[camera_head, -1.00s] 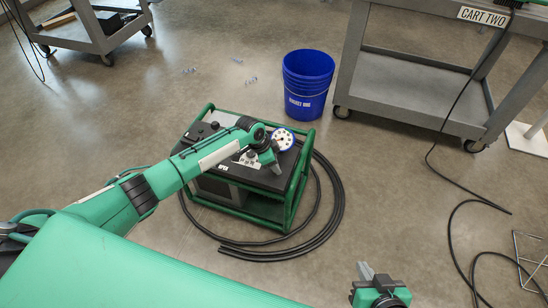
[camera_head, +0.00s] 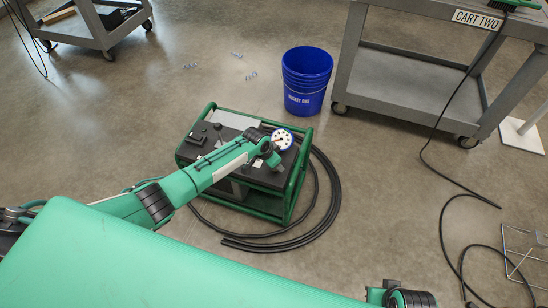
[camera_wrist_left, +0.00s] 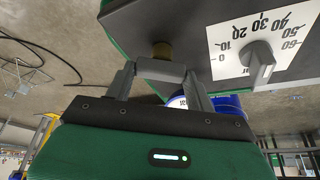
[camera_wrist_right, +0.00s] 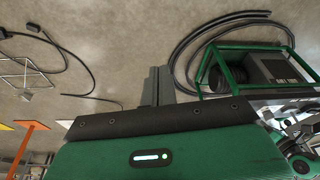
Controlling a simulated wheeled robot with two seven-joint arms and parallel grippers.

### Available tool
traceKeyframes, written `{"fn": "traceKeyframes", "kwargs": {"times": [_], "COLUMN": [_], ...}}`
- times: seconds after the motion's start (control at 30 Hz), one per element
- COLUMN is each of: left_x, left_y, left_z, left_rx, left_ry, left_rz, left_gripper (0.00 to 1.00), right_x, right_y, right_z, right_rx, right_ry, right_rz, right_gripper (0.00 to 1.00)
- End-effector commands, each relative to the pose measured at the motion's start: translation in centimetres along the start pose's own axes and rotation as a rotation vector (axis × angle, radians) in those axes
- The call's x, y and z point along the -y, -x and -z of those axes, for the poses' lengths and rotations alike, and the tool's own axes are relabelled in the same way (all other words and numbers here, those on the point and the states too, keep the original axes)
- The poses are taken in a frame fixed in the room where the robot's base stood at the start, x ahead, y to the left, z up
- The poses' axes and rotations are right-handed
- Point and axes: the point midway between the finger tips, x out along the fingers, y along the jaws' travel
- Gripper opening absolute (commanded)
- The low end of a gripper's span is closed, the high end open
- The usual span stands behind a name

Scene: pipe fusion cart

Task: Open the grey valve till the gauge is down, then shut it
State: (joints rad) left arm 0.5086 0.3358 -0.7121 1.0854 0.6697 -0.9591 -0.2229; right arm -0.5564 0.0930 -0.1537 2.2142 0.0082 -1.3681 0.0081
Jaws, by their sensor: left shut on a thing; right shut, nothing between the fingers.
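The green-framed pump unit (camera_head: 291,188) stands on the floor with a round white gauge (camera_head: 282,139) on top; its needle is too small to read. My left gripper (camera_head: 272,158) is at the top right of the unit, just below the gauge.
A white dial plate (camera_wrist_left: 285,62) with a grey knob is beside the valve. A blue bucket (camera_head: 306,80) stands behind the unit. Black hose (camera_head: 333,205) coils around its right side. A grey cart (camera_head: 400,82) is at the back right.

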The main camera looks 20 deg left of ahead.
Motion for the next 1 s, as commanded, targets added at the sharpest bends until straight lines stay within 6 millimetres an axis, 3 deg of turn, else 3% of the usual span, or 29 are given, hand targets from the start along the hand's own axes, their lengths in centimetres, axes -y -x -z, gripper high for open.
{"fn": "traceKeyframes", "kwargs": {"times": [0.6,1.0], "left_x": [-0.4,-0.4], "left_y": [0.2,0.1], "left_z": [0.2,0.2], "left_rx": [0.001,0.0], "left_ry": [0.379,0.514], "left_rz": [0.156,0.213], "left_gripper": [0.32,0.32], "right_x": [-0.3,-0.8], "right_y": [-11.1,-14.6], "right_z": [-5.3,-7.9], "right_rx": [0.105,0.107], "right_ry": [0.007,0.014], "right_rz": [-0.004,-0.011], "right_gripper": [0.0,0.0]}}
